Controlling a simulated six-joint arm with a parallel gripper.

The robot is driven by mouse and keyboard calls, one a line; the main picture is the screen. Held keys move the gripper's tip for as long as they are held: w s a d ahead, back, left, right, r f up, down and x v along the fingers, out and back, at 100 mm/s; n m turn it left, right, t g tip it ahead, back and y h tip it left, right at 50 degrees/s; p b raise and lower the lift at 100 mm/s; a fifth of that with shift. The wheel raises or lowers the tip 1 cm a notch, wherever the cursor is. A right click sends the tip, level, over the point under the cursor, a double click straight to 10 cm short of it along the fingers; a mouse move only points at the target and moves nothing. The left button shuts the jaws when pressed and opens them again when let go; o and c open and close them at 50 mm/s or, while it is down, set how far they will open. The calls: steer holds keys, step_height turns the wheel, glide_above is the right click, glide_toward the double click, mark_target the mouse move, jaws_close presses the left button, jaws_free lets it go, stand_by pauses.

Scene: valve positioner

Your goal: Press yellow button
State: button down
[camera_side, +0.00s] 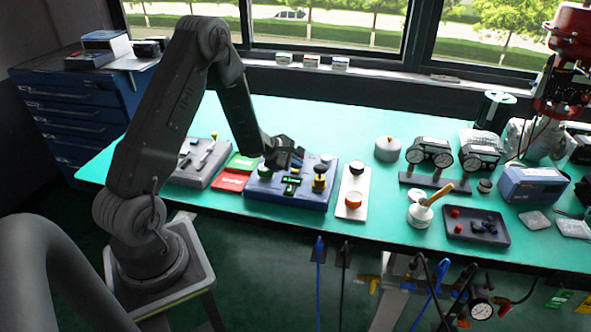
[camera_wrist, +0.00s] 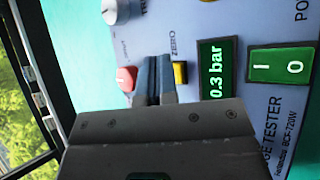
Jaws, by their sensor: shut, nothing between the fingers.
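The yellow button (camera_wrist: 180,73) shows in the wrist view on the panel of the gauge tester (camera_wrist: 200,20), beside the label ZERO and left of a green display reading 0.3 bar (camera_wrist: 216,75). My gripper (camera_wrist: 154,62) is shut and empty; its fingers lie between the red button (camera_wrist: 126,79) and the yellow button, close to the yellow one. I cannot tell whether they touch it.
A green rocker switch (camera_wrist: 283,66) and a white knob (camera_wrist: 115,10) are also on the panel. A brass fitting with a black knob (camera_side: 320,176) stands on the box's right side. A white plate with a red button (camera_side: 353,200) lies to the right, red and green pads to the left.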

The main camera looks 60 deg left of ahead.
mark_target(295, 171)
steer(key=shift+s+f, duration=0.2)
steer(key=shift+f, duration=0.4)
stand_by(0.3)
steer(key=shift+s+r, duration=0.1)
steer(key=shift+r, duration=0.95)
steer(key=shift+r, duration=2.5)
steer(key=shift+d, duration=0.1)
